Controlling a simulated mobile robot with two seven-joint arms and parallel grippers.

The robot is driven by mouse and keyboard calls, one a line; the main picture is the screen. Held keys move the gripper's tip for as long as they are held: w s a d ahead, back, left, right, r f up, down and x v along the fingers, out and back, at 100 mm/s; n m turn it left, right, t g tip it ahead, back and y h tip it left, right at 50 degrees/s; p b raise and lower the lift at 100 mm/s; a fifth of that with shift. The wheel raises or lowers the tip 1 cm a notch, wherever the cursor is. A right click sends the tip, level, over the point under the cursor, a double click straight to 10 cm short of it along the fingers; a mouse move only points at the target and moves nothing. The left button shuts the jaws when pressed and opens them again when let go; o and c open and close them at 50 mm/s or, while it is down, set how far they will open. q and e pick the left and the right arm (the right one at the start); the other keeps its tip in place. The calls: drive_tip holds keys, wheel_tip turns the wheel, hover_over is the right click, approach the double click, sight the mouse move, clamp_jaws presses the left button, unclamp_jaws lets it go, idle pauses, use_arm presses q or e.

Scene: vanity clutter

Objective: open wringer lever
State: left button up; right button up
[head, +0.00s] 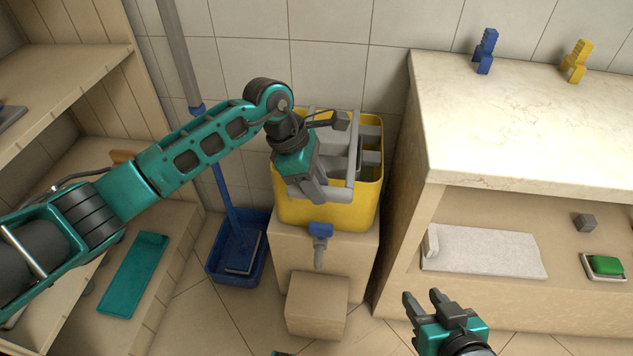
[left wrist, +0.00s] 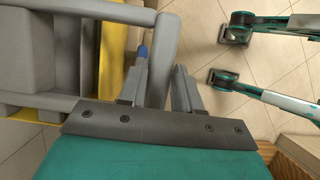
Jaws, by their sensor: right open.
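The yellow bucket (head: 290,211) with its grey wringer (head: 371,138) stands on a beige block against the tiled wall. A grey lever bar (head: 345,193) runs across the front of the wringer. My left gripper (head: 315,190) is at this bar, and its fingers partly hide behind its body. My right gripper (head: 425,303) is open and empty, low in front of the counter.
A blue and grey piece (head: 320,232) is at the bucket's front. A blue bin (head: 216,266) with a mop pole stands left. The marble counter (head: 520,130) is close on the right. A shelf unit (head: 70,90) stands left. Some tiled floor is free in front.

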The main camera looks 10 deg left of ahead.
use_arm(q)
clamp_jaws()
use_arm(e)
drive_tip(key=shift+d+f, duration=0.1)
use_arm(q)
drive_tip(key=shift+r, duration=0.15)
drive_tip(key=shift+r, duration=0.25)
drive_tip(key=w+r+g+p, duration=0.1)
drive_tip(key=w+r+g, duration=0.2)
drive_tip(key=r, duration=1.1)
drive_tip(key=shift+w+n+g, duration=0.3)
drive_tip(key=shift+w+n, duration=0.1)
drive_tip(key=shift+w, duration=1.2)
use_arm(e)
drive_tip(key=shift+s+d+r, duration=0.15)
drive_tip(key=shift+s+r, duration=0.05)
drive_tip(key=shift+r, duration=0.1)
use_arm(q)
drive_tip(key=shift+a+r, duration=0.1)
drive_tip(key=shift+r, duration=0.05)
